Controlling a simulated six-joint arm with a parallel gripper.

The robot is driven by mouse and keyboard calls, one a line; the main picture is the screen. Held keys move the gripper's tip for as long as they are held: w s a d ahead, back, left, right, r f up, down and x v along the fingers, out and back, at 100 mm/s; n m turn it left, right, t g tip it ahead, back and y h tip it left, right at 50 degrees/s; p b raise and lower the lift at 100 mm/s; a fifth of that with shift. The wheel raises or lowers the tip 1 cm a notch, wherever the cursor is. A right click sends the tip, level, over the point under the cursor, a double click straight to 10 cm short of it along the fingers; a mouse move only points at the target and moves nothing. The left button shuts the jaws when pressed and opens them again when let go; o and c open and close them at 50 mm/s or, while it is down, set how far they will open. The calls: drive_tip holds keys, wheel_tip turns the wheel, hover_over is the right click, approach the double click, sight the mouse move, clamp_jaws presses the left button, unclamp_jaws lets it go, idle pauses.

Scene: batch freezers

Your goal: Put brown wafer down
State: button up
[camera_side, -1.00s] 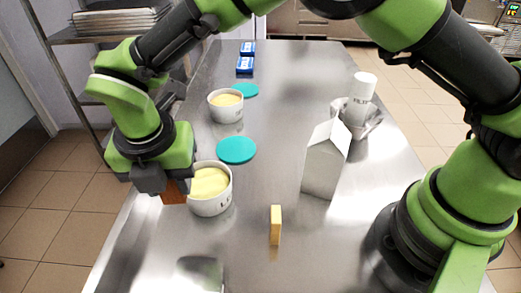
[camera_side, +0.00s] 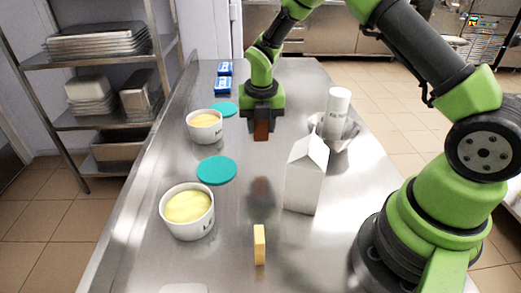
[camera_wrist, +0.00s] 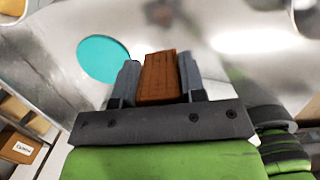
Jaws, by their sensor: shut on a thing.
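My gripper (camera_side: 262,122) is shut on the brown wafer (camera_side: 261,132) and holds it above the steel table, beyond the carton and to the right of the far bowl. In the wrist view the brown wafer (camera_wrist: 159,77) sits between the two dark fingers of my gripper (camera_wrist: 159,80). Its lower end appears clear of the table in the side view, though the exact height is hard to tell.
A near bowl (camera_side: 190,228) and a far bowl (camera_side: 205,137) of yellow cream stand on the left. Teal discs (camera_side: 217,170) lie beside them. A yellow wafer (camera_side: 259,245) stands in front. A carton (camera_side: 305,180), a white bottle (camera_side: 337,105) and blue boxes (camera_side: 223,86) are around.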

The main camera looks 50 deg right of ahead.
sight(260, 140)
drive_tip(key=shift+f, duration=3.1)
drive_tip(key=shift+f, duration=0.1)
drive_tip(key=o, duration=0.9)
